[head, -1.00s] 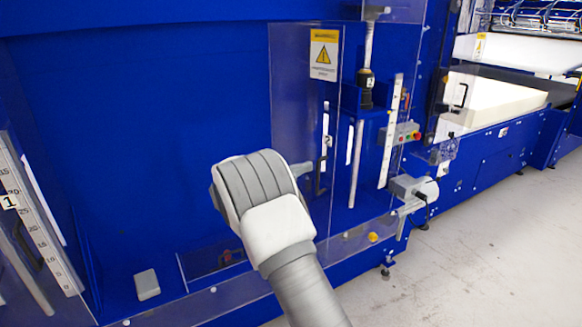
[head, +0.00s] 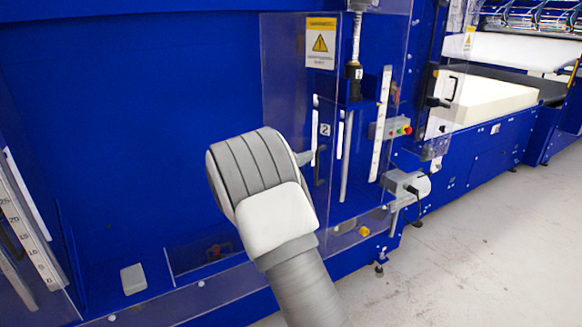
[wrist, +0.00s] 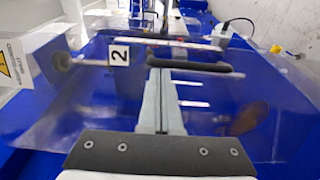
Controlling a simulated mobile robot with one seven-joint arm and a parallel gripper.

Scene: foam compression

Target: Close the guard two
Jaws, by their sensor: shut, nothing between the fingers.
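Guard two is a clear panel (head: 283,90) on the blue machine, with a yellow warning sign and a label "2" (head: 325,129). Its upright black handle (head: 320,165) shows just right of my gripper (head: 304,158) in the head view. My wrist hides most of the gripper there. In the wrist view, the panel (wrist: 90,95), label (wrist: 119,54) and black handle (wrist: 195,66) lie ahead. My gripper (wrist: 160,76) is shut and empty, its tips at the handle's left end. I cannot tell whether they touch it.
Another clear panel with a scale (head: 22,228) stands at the far left. A grey box (head: 133,279) sits on the machine's lower ledge. A grey motor unit (head: 408,185) juts out at right. White foam (head: 490,98) lies on the line behind. The floor (head: 480,260) at right is clear.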

